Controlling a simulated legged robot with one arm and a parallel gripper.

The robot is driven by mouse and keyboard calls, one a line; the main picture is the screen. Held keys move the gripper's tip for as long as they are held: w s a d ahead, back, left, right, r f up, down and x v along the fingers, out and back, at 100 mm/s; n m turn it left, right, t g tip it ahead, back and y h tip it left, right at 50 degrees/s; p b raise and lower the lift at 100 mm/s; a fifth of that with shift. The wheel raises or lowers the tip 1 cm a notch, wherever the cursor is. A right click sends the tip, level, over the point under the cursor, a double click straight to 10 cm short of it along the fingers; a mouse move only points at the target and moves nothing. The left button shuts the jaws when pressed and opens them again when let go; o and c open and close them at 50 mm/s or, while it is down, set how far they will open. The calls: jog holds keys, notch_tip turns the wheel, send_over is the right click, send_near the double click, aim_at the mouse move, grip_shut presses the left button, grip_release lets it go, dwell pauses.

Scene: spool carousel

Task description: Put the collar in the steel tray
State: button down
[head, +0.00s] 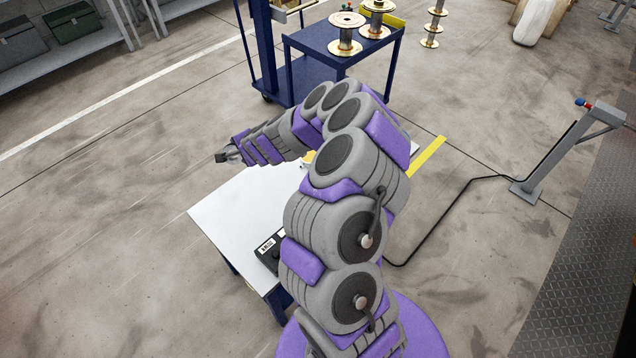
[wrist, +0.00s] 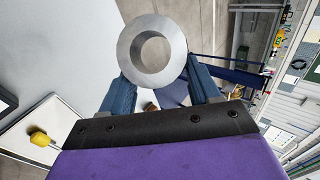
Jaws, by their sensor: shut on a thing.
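The collar (wrist: 128,52) is a thick grey metal ring with a round hole. In the wrist view it sits between the two blue fingers of my gripper (wrist: 158,82), its flat face toward the camera. My gripper is shut on it. In the head view my gripper (head: 224,156) is out to the left, near the far left edge of the white-topped table (head: 225,212). The collar is too small to make out there. A pale, dark-rimmed flat shape (wrist: 68,112) at the left of the wrist view may be the steel tray; I cannot tell.
A yellow piece (wrist: 40,138) shows by the pale shape. A black labelled box (head: 268,252) sits at the table's near edge. A blue cart (head: 300,45) with spools stands behind. A grey post (head: 560,155) with a cable stands right. Floor to the left is clear.

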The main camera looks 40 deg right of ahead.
jog(key=s+d+f+m+y+p, duration=0.1)
jog(key=s+d+f+m, duration=0.4)
jog(key=f, duration=0.2)
jog(key=s+d+f+m+y+p, duration=0.1)
jog(key=s+d+f+m+p, duration=0.1)
jog(key=s+d+f+m, duration=0.2)
jog(key=s+d+f+m+g+y+p, duration=0.1)
jog(key=s+d+f+m, duration=0.4)
jog(key=f, duration=0.5)
jog(key=shift+s+d+m, duration=0.15)
jog(key=shift+s+d, duration=0.35)
jog(key=shift+d, duration=0.25)
jog(key=shift+s+d+m, duration=0.15)
jog(key=shift+s+d, duration=0.35)
jog(key=shift+d, duration=0.2)
jog(key=shift+a+f+b, duration=0.1)
jog(key=shift+f+b, duration=0.2)
jog(key=shift+f, duration=1.55)
